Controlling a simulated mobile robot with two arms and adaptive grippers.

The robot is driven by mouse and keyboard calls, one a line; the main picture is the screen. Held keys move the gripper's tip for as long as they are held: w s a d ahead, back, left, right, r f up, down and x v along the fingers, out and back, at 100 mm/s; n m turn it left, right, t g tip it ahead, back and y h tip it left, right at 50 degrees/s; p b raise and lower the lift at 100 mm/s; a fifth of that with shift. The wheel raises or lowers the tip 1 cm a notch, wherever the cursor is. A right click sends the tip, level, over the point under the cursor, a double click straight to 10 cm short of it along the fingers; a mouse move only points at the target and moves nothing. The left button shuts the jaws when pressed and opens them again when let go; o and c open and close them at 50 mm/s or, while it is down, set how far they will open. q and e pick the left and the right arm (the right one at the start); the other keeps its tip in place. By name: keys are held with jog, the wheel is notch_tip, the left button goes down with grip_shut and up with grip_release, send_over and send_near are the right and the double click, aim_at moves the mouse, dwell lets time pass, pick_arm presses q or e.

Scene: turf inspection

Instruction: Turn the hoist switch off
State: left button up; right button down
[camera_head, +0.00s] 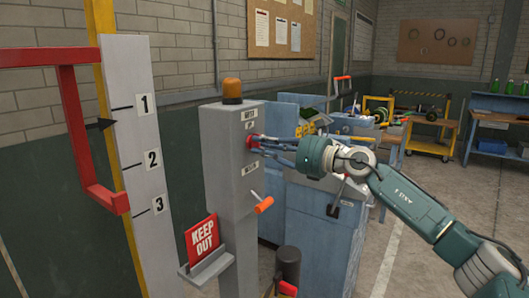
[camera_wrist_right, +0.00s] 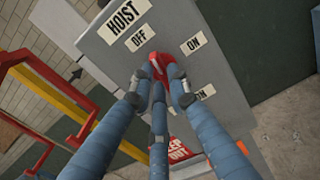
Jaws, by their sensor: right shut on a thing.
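The hoist switch is a red handle (camera_head: 251,142) on the front of a grey post (camera_head: 220,150). It also shows in the right wrist view (camera_wrist_right: 157,62), with its upper end near the OFF label (camera_wrist_right: 140,38). An ON label (camera_wrist_right: 194,43) is to the right and a HOIST label (camera_wrist_right: 124,15) is above. My right gripper (camera_head: 260,145) reaches in from the right, with its blue fingers closed around the red handle. The fingers hide much of the handle, so its exact setting is hard to tell. My left gripper is not in view.
An orange beacon (camera_head: 232,88) tops the post. A red KEEP OUT sign (camera_head: 202,239) and an orange-tipped lever (camera_head: 264,205) are lower down. A blue cabinet (camera_head: 322,222) stands behind my right gripper. A red frame (camera_head: 75,120) and numbered scale (camera_head: 148,130) are at left.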

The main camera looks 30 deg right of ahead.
aim_at(259, 145)
jog(key=shift+d+r+n+b, duration=0.1)
jog(key=shift+r+n+b, duration=0.15)
jog(key=shift+n+b, duration=0.4)
jog(key=shift+n, duration=0.35)
jog(key=c, duration=1.7)
grip_release()
jog(key=shift+c, duration=0.2)
jog(key=shift+o, duration=0.4)
jog(key=shift+w+a+f, duration=0.2)
jog(key=shift+w+f, duration=0.05)
jog(key=shift+s+d+f, duration=0.1)
jog(key=shift+s+d, duration=0.25)
jog(key=shift+s, duration=0.2)
jog(key=v, duration=0.2)
jog(key=shift+s+d+f, duration=0.1)
jog(key=shift+s+d, duration=0.05)
jog(key=shift+s, duration=0.25)
jog(key=shift+r+v, duration=0.2)
jog(key=shift+v, duration=1.45)
